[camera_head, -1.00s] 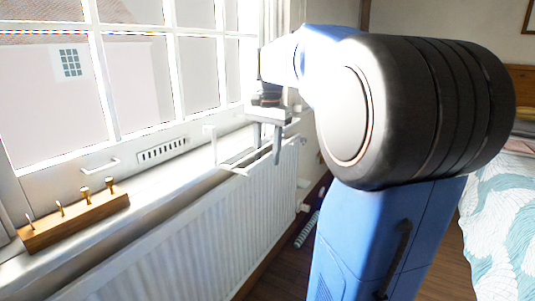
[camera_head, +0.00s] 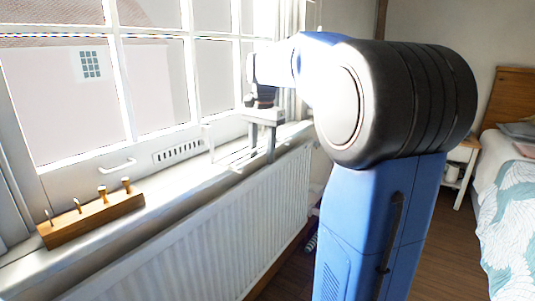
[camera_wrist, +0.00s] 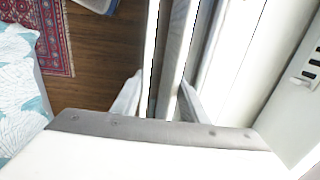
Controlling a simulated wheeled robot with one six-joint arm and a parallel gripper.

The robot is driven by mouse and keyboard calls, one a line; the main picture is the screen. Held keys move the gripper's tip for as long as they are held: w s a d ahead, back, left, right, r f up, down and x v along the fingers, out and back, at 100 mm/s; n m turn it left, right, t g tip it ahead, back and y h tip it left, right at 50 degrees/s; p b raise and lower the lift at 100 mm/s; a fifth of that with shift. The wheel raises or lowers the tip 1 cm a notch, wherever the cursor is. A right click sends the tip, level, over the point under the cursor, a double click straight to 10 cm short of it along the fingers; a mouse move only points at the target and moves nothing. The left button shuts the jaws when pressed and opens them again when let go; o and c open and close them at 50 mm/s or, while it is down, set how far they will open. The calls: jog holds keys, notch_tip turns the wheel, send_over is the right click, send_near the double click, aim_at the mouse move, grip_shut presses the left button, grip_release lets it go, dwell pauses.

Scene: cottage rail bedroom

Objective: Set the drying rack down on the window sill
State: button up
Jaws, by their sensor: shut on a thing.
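The drying rack (camera_head: 235,163) is a thin white frame with an upright post at its left end. It is over the far part of the white window sill (camera_head: 172,190), near the window. I cannot tell whether it touches the sill. My gripper (camera_head: 262,150) is at the rack's right end, pointing down, shut on it. In the wrist view my gripper's fingers (camera_wrist: 158,98) show beyond the pale gripper body. Pale long bars run between and past them; I cannot tell which belong to the rack.
A wooden block with several pegs (camera_head: 92,221) stands on the near sill. A white radiator (camera_head: 225,220) is below the sill. The window handle (camera_head: 117,166) juts from the frame. A bed (camera_head: 505,215) is at the right. The sill between block and rack is clear.

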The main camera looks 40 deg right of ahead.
aim_at(241, 160)
jog(key=shift+w+a+f, duration=0.25)
jog(key=shift+w+a, duration=0.25)
jog(key=shift+w, duration=0.85)
jog(key=shift+w+a+f, duration=0.3)
jog(key=shift+w+a, duration=0.2)
jog(key=shift+w, duration=0.9)
jog(key=shift+w+a+f, duration=0.25)
jog(key=shift+w+a, duration=0.25)
jog(key=shift+w, duration=0.85)
jog(key=o, duration=1.1)
notch_tip(241, 160, up, 17)
jog(key=shift+s+r, duration=0.15)
jog(key=shift+s, duration=0.15)
